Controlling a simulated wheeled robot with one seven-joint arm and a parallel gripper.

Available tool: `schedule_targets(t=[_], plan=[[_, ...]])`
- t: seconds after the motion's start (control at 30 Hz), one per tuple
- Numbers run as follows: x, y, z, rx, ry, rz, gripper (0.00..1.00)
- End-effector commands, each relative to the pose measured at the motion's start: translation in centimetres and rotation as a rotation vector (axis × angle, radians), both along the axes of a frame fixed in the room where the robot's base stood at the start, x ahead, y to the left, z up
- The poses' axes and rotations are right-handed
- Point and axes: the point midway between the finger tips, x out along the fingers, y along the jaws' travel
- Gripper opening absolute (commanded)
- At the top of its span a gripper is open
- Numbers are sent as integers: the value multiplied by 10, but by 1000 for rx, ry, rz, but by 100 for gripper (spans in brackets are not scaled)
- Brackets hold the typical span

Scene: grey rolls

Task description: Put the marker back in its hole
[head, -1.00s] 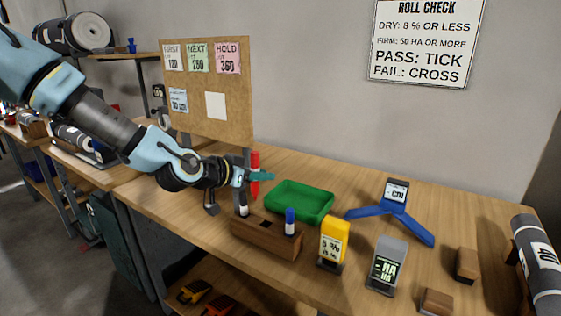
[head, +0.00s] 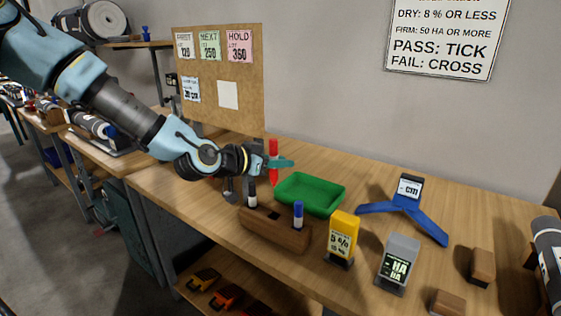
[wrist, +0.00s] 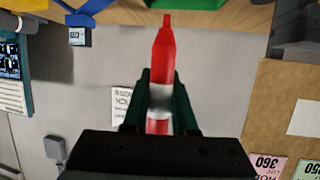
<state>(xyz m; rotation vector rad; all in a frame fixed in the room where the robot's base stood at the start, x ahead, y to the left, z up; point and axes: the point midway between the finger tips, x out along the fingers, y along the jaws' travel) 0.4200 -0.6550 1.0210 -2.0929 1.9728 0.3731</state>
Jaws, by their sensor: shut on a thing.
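The red marker with a white band (wrist: 163,62) is between the two dark green fingers of my gripper (wrist: 162,98) in the wrist view. In the head view the red marker (head: 273,148) stands roughly upright in my gripper (head: 279,163), above and behind the wooden block (head: 270,233). The gripper is shut on it, and the fingers hide part of its body. The block carries a black-capped marker (head: 251,194) at its left and a blue-capped marker (head: 298,214) at its right. A dark empty hole (head: 273,215) shows between them.
A green tray (head: 310,208) lies right behind the block. A yellow meter (head: 342,236) and a grey meter (head: 399,261) stand to the right. A blue angled stand (head: 405,212) sits behind them. A pinboard (head: 220,117) rises at the back left.

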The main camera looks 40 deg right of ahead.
Motion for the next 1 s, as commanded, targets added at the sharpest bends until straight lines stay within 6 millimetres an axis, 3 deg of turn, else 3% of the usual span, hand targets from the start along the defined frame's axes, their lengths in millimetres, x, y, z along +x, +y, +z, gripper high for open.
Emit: schedule_targets(t=[0.7, 1.0], plan=[[0, 0, -65, 0, 0, -1, 0], [0, 0, -78, 0, 0, 0, 0]])
